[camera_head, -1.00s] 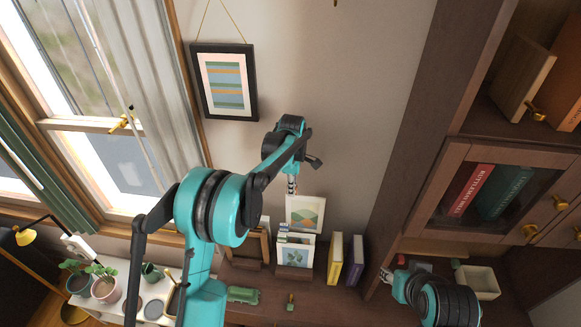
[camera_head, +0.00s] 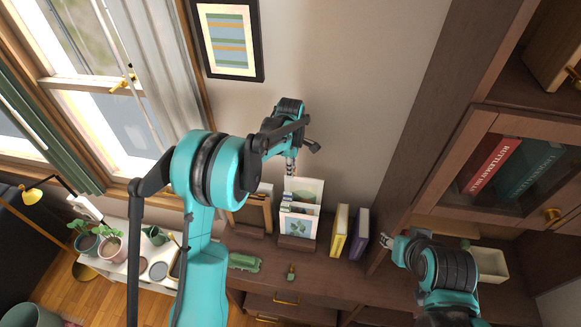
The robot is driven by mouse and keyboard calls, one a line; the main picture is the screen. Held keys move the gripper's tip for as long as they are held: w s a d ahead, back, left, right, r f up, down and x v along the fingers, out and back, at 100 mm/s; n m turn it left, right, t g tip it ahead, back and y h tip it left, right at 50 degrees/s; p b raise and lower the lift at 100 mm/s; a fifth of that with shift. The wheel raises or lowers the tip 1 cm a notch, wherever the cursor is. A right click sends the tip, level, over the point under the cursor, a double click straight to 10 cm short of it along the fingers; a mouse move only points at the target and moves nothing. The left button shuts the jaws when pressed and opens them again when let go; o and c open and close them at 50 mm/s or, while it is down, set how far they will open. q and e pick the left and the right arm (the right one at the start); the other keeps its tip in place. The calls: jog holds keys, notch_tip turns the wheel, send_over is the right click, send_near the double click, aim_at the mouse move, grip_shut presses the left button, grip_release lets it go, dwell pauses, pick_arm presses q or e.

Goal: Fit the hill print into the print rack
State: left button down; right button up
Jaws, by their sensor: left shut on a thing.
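The hill print (camera_head: 307,186) is a pale sheet with a partly hidden green area. My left gripper (camera_head: 290,172) is shut on its upper left edge and holds it upright, just behind the other prints. The print rack (camera_head: 297,244) is a small wooden stand on the dark cabinet top, with a plant print (camera_head: 298,229) and other cards standing in it. The hill print's lower part is hidden behind these, so I cannot tell whether it sits in a slot. My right gripper (camera_head: 386,243) is at the right by the shelf unit; its fingers are too small to read.
A wooden frame (camera_head: 249,215) stands close left of the rack. A yellow book (camera_head: 340,231) and a purple book (camera_head: 358,234) stand to its right. A green object (camera_head: 244,262) and a small green-and-brass item (camera_head: 291,272) lie in front.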

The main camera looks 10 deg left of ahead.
pick_arm(q)
jog(key=shift+w+a+f+b, duration=0.1)
jog(key=shift+w+f+b, duration=0.15)
jog(key=shift+f, duration=0.6)
jog(key=shift+s+f+b, duration=0.15)
jog(key=shift+f+b, duration=0.2)
jog(key=shift+f, duration=0.55)
jog(key=shift+f+b, duration=0.1)
jog(key=shift+b, duration=0.3)
